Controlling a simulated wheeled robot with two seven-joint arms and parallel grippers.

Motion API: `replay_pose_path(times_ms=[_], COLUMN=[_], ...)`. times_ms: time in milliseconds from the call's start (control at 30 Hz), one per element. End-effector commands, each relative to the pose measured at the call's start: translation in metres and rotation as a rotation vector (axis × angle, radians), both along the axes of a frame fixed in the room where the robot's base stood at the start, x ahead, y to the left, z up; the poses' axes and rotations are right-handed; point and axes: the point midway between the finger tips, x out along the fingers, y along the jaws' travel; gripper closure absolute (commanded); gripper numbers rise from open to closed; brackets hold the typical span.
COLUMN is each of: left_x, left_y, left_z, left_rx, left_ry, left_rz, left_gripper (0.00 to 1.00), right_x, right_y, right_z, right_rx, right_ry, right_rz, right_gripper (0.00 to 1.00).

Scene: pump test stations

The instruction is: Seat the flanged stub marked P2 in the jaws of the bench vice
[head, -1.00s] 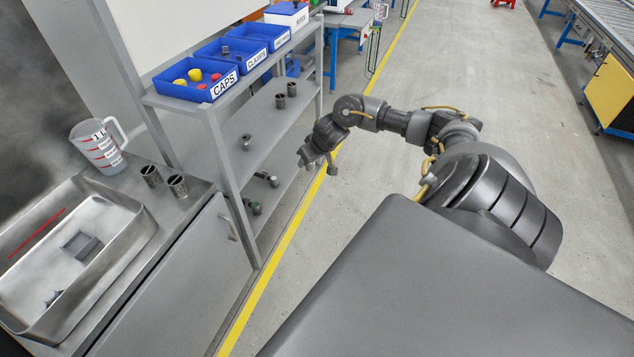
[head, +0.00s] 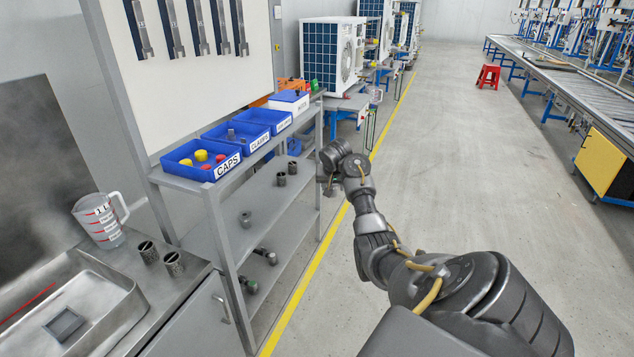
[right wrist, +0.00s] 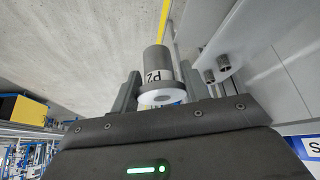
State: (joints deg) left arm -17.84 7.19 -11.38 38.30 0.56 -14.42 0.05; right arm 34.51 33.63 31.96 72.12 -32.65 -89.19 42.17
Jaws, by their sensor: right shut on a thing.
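The flanged stub marked P2 (right wrist: 157,60) shows in the right wrist view as a grey cylinder with a white label and a pale flange end towards the camera. My right gripper (right wrist: 158,84) is shut on it, one finger on each side. In the head view my right gripper (head: 327,180) is beside the far end of the grey shelf rack, partly hidden by my wrist; the stub cannot be made out there. I cannot make out the bench vice in either view. My left gripper is not in view.
The shelf rack (head: 232,262) holds blue bins (head: 200,160), with dark sleeves and fittings on its lower shelves. A bench with a jug (head: 100,220), two sleeves and a metal basin (head: 125,341) is at left.

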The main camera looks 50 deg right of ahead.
Motion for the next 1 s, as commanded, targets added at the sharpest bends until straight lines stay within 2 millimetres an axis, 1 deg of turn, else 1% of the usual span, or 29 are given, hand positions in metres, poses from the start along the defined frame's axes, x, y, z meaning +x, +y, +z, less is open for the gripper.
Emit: replay_pose_path(times_ms=[33,67,167,200,267,367,400,467,500,567,600,667,700,767,800,867,900,1000], left_x=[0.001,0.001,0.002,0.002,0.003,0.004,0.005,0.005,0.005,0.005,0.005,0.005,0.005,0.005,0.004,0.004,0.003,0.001], left_y=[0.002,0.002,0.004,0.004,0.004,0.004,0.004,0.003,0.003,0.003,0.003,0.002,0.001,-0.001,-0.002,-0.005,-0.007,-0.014], left_z=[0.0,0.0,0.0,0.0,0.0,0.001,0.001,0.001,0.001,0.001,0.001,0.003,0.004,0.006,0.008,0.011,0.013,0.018], left_rx=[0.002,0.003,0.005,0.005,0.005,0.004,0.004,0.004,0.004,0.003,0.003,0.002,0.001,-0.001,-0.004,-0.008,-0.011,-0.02], left_ry=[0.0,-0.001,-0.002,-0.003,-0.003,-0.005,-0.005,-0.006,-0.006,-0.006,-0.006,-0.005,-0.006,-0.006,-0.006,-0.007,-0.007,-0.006], left_rz=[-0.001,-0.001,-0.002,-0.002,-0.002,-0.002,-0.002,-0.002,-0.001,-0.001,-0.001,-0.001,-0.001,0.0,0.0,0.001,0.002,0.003], left_gripper=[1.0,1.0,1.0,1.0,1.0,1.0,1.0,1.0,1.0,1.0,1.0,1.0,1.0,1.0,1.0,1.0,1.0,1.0], right_x=[-0.013,-0.021,-0.046,-0.056,-0.068,-0.079,-0.082,-0.083,-0.083,-0.083,-0.082,-0.083,-0.084,-0.088,-0.093,-0.102,-0.11,-0.133], right_y=[0.003,0.004,0.017,0.026,0.045,0.085,0.103,0.131,0.151,0.185,0.208,0.245,0.27,0.307,0.331,0.366,0.387,0.431], right_z=[-0.01,-0.015,-0.032,-0.039,-0.051,-0.066,-0.07,-0.075,-0.077,-0.078,-0.078,-0.076,-0.074,-0.07,-0.067,-0.063,-0.06,-0.054], right_rx=[0.001,0.001,0.0,0.001,0.003,0.002,0.002,0.001,0.0,0.0,-0.002,-0.003,-0.003,-0.004,-0.005,-0.006,-0.007,-0.007], right_ry=[0.001,0.001,0.0,0.0,0.0,-0.003,-0.002,-0.003,-0.004,-0.003,-0.004,-0.004,-0.004,-0.003,-0.002,-0.002,-0.002,-0.001], right_rz=[-0.012,-0.017,-0.013,-0.003,0.027,0.104,0.141,0.201,0.243,0.314,0.361,0.438,0.487,0.56,0.607,0.673,0.712,0.797], right_gripper=[0.85,0.85,0.85,0.85,0.85,0.85,0.85,0.85,0.85,0.85,0.85,0.85,0.85,0.85,0.85,0.85,0.85,0.85])
